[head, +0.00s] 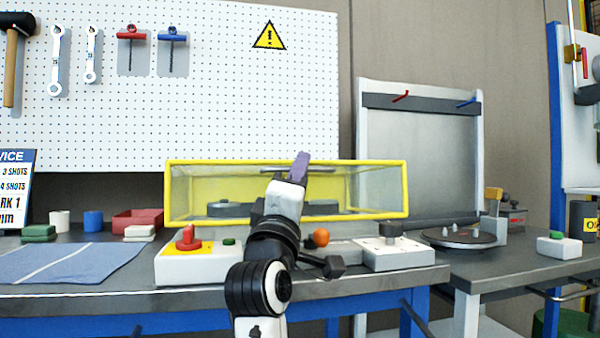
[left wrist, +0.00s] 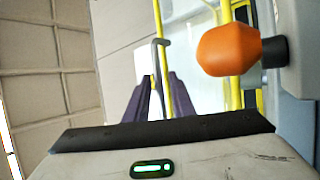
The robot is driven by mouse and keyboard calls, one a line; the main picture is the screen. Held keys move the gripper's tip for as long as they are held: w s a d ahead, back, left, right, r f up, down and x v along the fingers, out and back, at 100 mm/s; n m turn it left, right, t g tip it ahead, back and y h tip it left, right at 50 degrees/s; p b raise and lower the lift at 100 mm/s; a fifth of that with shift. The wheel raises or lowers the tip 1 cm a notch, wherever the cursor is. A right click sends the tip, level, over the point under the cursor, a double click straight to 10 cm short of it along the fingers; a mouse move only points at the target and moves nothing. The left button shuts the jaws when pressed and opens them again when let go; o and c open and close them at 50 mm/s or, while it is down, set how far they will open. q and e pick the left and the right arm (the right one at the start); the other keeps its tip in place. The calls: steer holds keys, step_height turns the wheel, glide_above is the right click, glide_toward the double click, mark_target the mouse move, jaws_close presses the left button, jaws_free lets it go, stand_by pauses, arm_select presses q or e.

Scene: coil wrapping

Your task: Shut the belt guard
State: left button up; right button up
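The belt guard (head: 385,216) is a clear box with a yellow frame, at the middle of the bench; its yellow bars also show in the left wrist view (left wrist: 236,95). A thin grey handle bar (head: 322,171) runs along its upper part and appears as a grey bar (left wrist: 160,58) in the left wrist view. My left gripper (head: 302,158) is raised in front of the guard, its purple fingers near the handle. In the left wrist view the fingers (left wrist: 158,98) stand apart with a narrow gap. Contact with the handle cannot be told. My right gripper is out of view.
An orange knob (head: 321,237) is close beside my left wrist. A control box with a red button (head: 188,240) stands at left, and a white box with a grey knob (head: 391,230) at right. A turntable (head: 455,238) is further right. A blue mat (head: 70,263) lies left.

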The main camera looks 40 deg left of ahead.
arm_select(q)
steer(key=shift+w+a+f, duration=0.1)
steer(key=shift+a+f, duration=0.05)
steer(key=shift+f, duration=0.1)
steer(key=v, duration=1)
steer(key=shift+d+r+p, duration=0.15)
steer(key=shift+d+p, duration=0.1)
steer(key=shift+p, duration=0.2)
